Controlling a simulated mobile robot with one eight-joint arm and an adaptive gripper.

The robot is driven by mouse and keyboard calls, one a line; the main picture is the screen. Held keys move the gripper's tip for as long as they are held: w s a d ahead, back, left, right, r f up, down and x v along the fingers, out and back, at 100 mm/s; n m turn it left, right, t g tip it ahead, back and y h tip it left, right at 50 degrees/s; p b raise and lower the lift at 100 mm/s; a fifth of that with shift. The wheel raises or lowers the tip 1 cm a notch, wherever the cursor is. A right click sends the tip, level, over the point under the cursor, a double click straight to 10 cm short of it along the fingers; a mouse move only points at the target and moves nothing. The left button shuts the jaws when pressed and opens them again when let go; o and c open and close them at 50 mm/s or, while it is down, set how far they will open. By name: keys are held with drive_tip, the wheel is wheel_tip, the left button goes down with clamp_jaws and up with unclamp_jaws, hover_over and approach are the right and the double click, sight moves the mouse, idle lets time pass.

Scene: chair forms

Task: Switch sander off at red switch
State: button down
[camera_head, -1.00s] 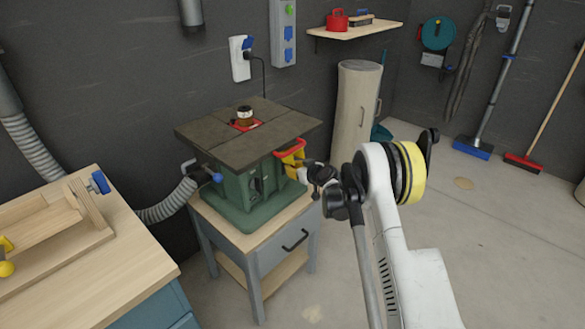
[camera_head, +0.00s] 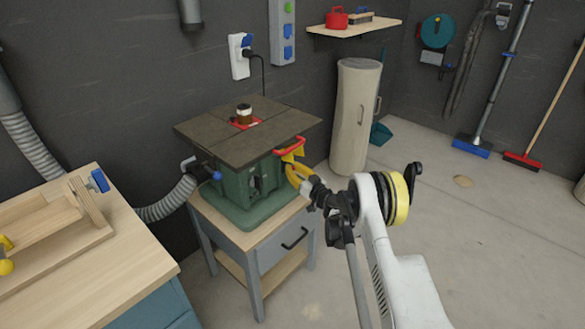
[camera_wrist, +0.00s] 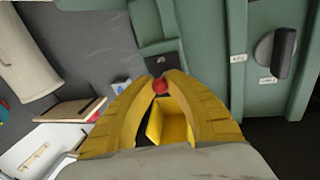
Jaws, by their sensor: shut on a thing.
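The sander (camera_head: 240,192) is a green machine with a dark square top, standing on a grey cabinet. My gripper (camera_head: 291,164) reaches this side from the right. In the wrist view, my gripper's yellow fingers (camera_wrist: 160,82) close around a small red part, the red switch (camera_wrist: 160,86), at their tips.
A black knob (camera_wrist: 284,52) sits on the green housing. A wooden workbench (camera_head: 125,235) stands at the left. A beige cylinder (camera_head: 355,120) stands behind the sander, below a shelf (camera_head: 355,27). The floor at the right is mostly clear.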

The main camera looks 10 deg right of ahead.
drive_tip(key=shift+f+t, duration=0.15)
drive_tip(key=shift+t, duration=0.25)
drive_tip(key=c, duration=1.3)
unclamp_jaws()
drive_tip(key=shift+s, duration=0.15)
drive_tip(key=v, duration=0.7)
drive_tip(key=shift+s+d, duration=0.15)
